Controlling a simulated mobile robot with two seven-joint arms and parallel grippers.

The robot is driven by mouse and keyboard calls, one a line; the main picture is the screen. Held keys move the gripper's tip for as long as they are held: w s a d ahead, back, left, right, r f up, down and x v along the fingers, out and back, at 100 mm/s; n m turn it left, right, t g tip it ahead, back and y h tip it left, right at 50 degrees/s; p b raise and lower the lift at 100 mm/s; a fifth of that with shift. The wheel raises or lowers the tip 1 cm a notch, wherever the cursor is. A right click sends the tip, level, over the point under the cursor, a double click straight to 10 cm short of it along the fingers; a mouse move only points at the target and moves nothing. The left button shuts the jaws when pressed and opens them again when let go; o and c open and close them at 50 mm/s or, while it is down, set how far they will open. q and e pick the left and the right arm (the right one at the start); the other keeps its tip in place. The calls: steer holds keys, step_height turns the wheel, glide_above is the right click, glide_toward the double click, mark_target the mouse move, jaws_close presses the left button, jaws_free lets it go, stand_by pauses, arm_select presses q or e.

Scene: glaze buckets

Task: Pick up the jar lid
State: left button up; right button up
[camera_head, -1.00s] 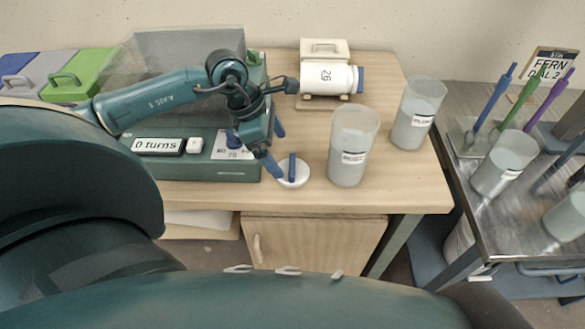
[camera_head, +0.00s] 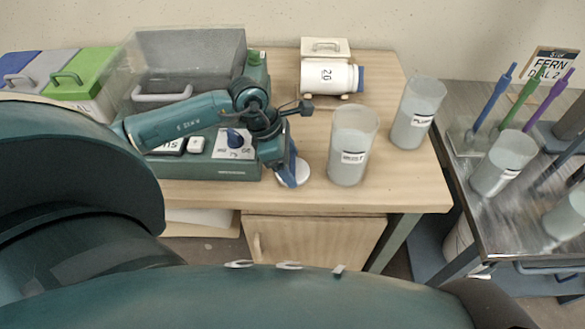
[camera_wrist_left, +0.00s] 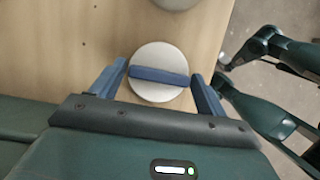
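The jar lid is a white disc with a blue bar handle across it. It lies on the wooden table near the front edge in the head view (camera_head: 301,176), partly hidden by my left gripper (camera_head: 292,170). In the left wrist view the lid (camera_wrist_left: 157,92) lies between the fingers of my left gripper (camera_wrist_left: 160,71). The two blue fingers are open, one on each side, apart from the ends of the handle. My right gripper is not in view; dark links of mine show at the right of the wrist view.
A frosted bucket (camera_head: 350,140) stands just right of the lid, another (camera_head: 418,115) behind it. A white jar marked 26 (camera_head: 328,77) lies at the back. A teal machine (camera_head: 215,168) with a clear cover stands left. A metal cart (camera_head: 500,225) stands right.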

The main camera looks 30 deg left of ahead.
arm_select(q)
steer(key=c, duration=0.6)
steer(key=shift+r, duration=0.15)
steer(key=shift+r+p, duration=1.75)
steer(key=shift+r, duration=6.15)
